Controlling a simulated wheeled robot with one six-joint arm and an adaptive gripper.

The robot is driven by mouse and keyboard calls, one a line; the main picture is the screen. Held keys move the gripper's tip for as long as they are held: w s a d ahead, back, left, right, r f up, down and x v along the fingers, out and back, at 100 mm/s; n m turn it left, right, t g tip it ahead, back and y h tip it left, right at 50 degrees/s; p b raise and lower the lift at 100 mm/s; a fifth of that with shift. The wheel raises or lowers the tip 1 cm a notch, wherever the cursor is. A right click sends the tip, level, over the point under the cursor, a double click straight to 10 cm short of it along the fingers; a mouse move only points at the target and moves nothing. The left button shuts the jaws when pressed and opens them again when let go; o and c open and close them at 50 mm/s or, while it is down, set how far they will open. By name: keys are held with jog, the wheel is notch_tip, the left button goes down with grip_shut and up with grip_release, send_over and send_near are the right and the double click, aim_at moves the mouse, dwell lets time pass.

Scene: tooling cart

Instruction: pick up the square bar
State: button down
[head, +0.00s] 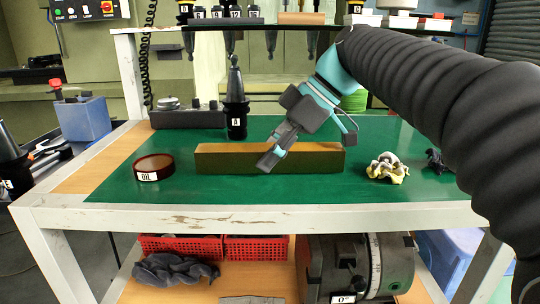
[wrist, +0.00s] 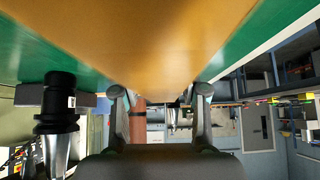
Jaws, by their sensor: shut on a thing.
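The square bar (head: 220,159) is a long brown-olive block lying lengthwise on the green mat of the cart top. My gripper (head: 270,158) comes down from the upper right and is shut on the bar near its middle, with its fingers over the front face. In the wrist view the bar (wrist: 150,40) fills the top middle as a broad tan surface, close to the camera. The gripper's two fingers (wrist: 160,95) show below it. In the head view the bar appears to rest on the mat; any small gap under it cannot be told.
A black tool holder marked A (head: 236,115) stands behind the bar. A round OIL dish (head: 153,168) sits to the left. A crumpled yellow-grey rag (head: 387,168) lies to the right. A shelf with several hanging tool holders spans above the back. Green mat (head: 330,190) is clear in front.

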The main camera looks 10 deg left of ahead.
aim_at(258, 147)
jog(key=shift+r, duration=0.65)
notch_tip(258, 147, up, 3)
jog(key=shift+w+d+f, duration=0.1)
jog(key=shift+d+f, duration=0.05)
jog(key=w+d+r+p, duration=0.1)
jog(key=w+d+r, duration=0.5)
jog(key=d, duration=0.3)
jog(key=shift+w+d+r+p, duration=0.2)
jog(key=shift+r+p, duration=0.1)
jog(key=shift+p, duration=0.1)
